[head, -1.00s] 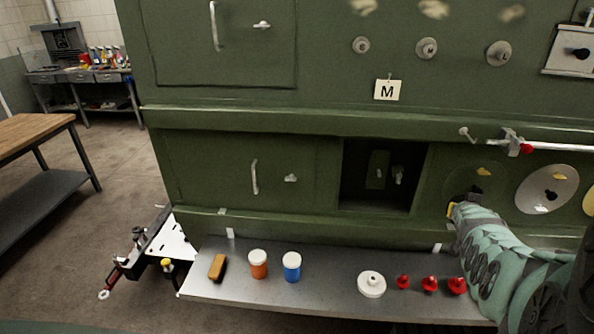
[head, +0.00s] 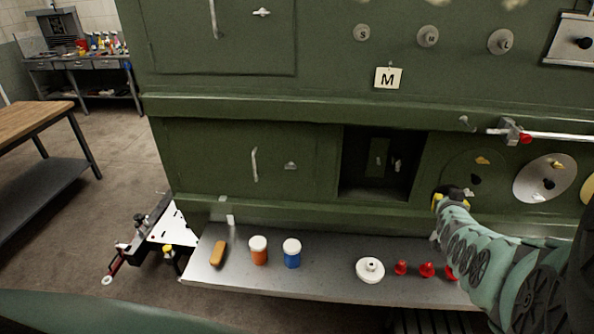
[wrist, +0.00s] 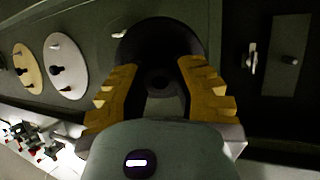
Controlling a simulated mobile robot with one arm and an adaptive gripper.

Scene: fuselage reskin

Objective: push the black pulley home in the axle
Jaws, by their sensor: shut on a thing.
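The black pulley (wrist: 158,78) appears as a dark round shape between the yellow fingers of my gripper (wrist: 158,88) in the wrist view. My gripper is shut on it, in front of the green panel. In the head view my gripper (head: 452,195) is low at the right, left of the silver disc and right of the open dark compartment; its hold is small there and partly hidden by my arm. I cannot make out the axle, nor how deep the pulley sits.
A shelf (head: 330,275) runs below with a brush, orange and blue jars, a white flanged part (head: 370,270) and red pieces (head: 427,270). A silver disc (head: 527,187) and a clamp with rod (head: 513,132) are at the right. The compartment (head: 352,180) is open.

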